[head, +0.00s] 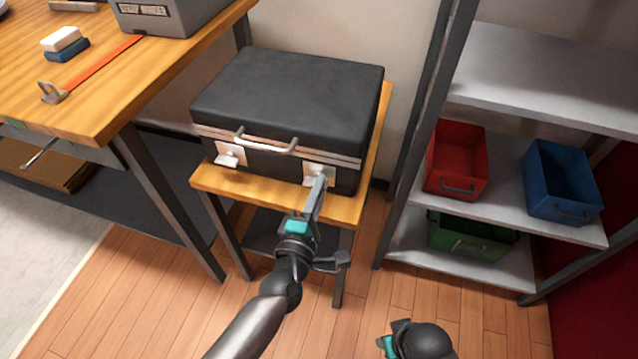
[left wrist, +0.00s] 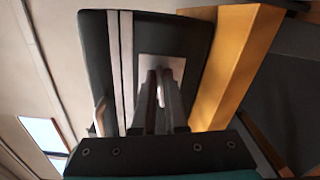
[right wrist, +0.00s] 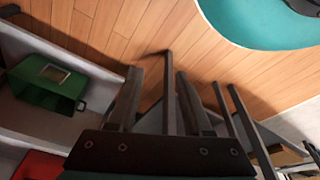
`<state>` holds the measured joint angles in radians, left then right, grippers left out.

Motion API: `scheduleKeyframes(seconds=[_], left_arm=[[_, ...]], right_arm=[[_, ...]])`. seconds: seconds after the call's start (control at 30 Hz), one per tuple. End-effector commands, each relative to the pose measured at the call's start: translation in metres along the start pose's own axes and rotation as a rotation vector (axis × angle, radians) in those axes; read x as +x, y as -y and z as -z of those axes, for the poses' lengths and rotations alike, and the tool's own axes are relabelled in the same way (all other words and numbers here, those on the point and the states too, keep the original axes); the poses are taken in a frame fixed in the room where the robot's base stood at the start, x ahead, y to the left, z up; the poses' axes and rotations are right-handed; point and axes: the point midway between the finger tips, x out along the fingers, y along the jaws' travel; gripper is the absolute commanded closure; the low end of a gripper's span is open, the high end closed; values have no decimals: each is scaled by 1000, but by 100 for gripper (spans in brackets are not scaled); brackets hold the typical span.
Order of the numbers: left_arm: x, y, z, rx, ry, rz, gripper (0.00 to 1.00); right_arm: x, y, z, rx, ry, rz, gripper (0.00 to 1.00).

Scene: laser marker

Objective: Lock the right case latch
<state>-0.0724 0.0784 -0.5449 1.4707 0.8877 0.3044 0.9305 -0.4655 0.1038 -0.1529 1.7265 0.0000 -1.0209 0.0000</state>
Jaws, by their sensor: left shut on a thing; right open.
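The black case (head: 290,90) lies closed on a small wooden stand, its front with a pale handle (head: 265,147) facing me. The right case latch (head: 311,170) is a pale metal plate with a small tab at the front right; the left latch (head: 229,154) shows its tab sticking out. My left gripper (head: 319,183) is at the right latch. In the left wrist view its fingers (left wrist: 161,95) are shut on the latch tab, on the plate (left wrist: 176,65); they partly hide it. My right gripper (right wrist: 157,95) is open and empty, low and away from the case.
A wooden workbench (head: 120,95) stands to the left. A shelf rack (head: 500,180) on the right holds red (head: 457,165), blue (head: 563,185) and green (head: 465,238) bins. The wooden floor in front is clear.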

Motion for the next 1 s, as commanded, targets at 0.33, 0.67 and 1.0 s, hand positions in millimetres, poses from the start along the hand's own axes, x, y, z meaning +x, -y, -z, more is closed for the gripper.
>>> scheduleKeyframes(seconds=[0.33,0.67,1.0], left_arm=[[0,3,1,169,-1,2,100],[0,3,1,212,-1,1,100],[0,3,1,213,-2,1,86]], right_arm=[[9,0,-11,-1,18,0,50],[12,0,-13,-1,18,-1,50],[12,0,-13,-1,17,0,50]])
